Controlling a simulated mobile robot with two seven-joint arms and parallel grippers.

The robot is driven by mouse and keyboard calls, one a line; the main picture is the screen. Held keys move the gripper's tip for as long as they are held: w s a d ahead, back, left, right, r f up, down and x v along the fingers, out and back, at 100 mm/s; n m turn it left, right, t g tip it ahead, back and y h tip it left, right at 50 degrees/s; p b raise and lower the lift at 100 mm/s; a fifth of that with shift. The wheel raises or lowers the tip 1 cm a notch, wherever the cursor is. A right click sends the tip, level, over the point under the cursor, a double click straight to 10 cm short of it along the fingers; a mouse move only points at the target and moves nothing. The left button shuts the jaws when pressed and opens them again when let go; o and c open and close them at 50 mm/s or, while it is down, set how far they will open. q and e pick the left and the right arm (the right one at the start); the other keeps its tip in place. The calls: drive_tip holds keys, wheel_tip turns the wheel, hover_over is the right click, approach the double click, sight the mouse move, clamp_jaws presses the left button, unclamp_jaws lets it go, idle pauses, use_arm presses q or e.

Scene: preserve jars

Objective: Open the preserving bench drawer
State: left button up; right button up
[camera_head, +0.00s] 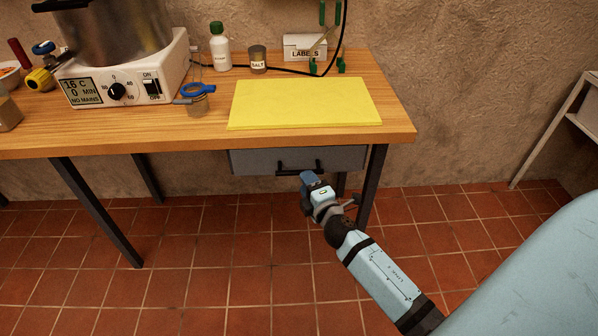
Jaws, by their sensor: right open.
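The preserving bench (190,141) has a wooden top and dark metal legs. Its grey drawer (253,161) hangs under the top at the right and looks closed. A black bar handle (284,166) is on the drawer front. My right gripper (307,180) is open, just in front of and below the right end of the handle. I cannot tell whether its fingers touch the handle. The gripper hides a little of the drawer's lower right part. My left gripper is not in view.
A yellow mat (305,103) lies on the bench above the drawer. A white heater unit (130,80) with a steel pot (118,30), a jar (196,100), a white bottle (220,50) and a labels box (303,46) stand on top. The tiled floor before the drawer is clear.

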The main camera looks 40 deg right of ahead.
sight(299, 171)
drive_tip(key=w, duration=0.5)
drive_tip(key=shift+d, duration=0.4)
clamp_jaws()
